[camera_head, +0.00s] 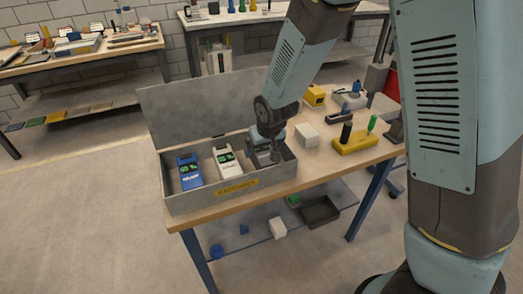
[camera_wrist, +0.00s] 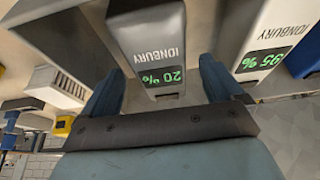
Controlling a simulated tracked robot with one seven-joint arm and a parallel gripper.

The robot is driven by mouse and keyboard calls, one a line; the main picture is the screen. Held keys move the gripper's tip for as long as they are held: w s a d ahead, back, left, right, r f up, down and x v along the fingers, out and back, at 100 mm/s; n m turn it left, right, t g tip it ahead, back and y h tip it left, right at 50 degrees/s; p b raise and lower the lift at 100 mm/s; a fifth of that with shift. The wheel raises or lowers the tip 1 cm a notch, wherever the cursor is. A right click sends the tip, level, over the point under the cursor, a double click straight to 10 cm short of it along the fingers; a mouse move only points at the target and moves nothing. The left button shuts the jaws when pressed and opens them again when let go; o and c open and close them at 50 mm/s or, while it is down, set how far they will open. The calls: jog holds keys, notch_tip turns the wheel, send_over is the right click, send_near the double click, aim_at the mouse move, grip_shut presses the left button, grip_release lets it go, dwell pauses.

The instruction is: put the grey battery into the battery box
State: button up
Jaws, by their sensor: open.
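The battery box (camera_head: 225,199) is a grey metal case with a yellow label and a raised lid, on the wooden bench. The grey battery (camera_wrist: 148,32), its green display reading 20%, lies between my gripper's fingers in the wrist view. In the head view it is mostly hidden by my gripper (camera_head: 266,158), in the box's right part. My gripper is open, with one blue finger on each side of the battery; I cannot tell whether they touch it. A white battery (camera_head: 227,163) and a blue battery (camera_head: 188,172) stand to its left in the box.
The box's lid (camera_head: 195,108) rises behind the batteries. A white block (camera_head: 306,135) stands right of the box, near a yellow holder (camera_head: 355,143) with a black and a green peg. A yellow object (camera_head: 314,96) stands farther back. Bare bench top shows in front of the block.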

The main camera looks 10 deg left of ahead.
jog(key=v, duration=0.9)
jog(key=shift+r, duration=0.35)
jog(key=shift+s+d, duration=0.1)
jog(key=shift+d, duration=0.1)
jog(key=s+d+r+m+t, duration=0.1)
jog(key=d+r+m, duration=0.1)
jog(key=d+r, duration=0.65)
jog(key=s+d+r+m, duration=0.1)
jog(key=d+r, duration=0.4)
jog(key=d, duration=0.6)
jog(key=s+d+r+m+h, duration=0.2)
jog(key=s+d+r, duration=0.4)
jog(key=s+d, duration=0.5)
jog(key=shift+s+d+m+t, duration=0.4)
jog(key=shift+s+m, duration=0.3)
jog(key=shift+s, duration=0.45)
jog(key=shift+r, duration=0.1)
jog(key=shift+c, duration=0.3)
